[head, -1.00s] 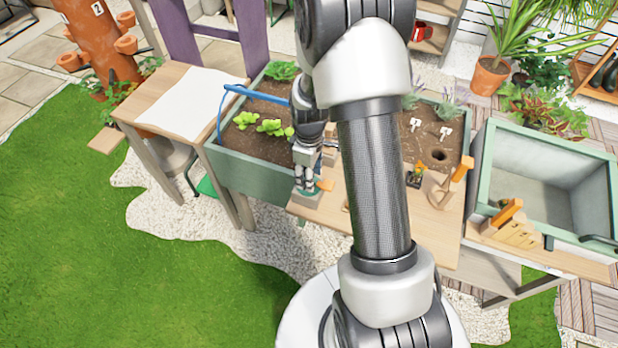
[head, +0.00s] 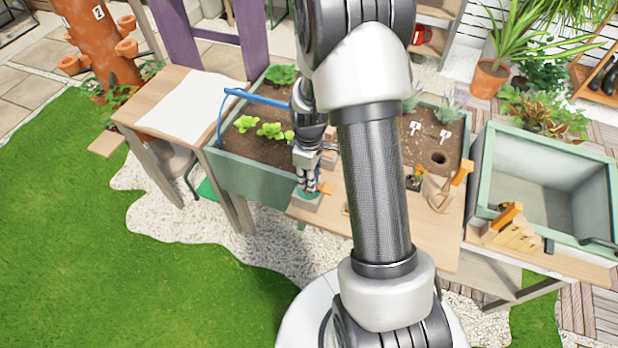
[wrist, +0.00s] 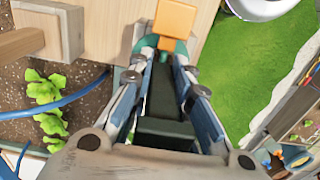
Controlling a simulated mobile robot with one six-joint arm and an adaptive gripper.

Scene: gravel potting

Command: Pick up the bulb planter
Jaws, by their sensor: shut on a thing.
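The bulb planter (wrist: 175,20) shows an orange handle and teal parts at the far end of my fingers in the wrist view. Its orange handle (head: 326,188) sticks out to the right of my fingertips in the head view. My gripper (wrist: 164,62) is shut on the planter, with one finger on each side. In the head view my gripper (head: 308,184) points down over the front left corner of the wooden bench top. A grey block (head: 304,203) sits just below the planter there. My fingers hide much of the planter, and I cannot tell whether it touches the block.
The wooden bench top (head: 400,222) carries small tools on its right. A soil-filled planter box (head: 235,175) with lettuces (head: 270,130) stands behind, with a blue hose (head: 255,97) across it. A green-rimmed basin (head: 545,180) stands right. Grass (head: 70,230) lies left.

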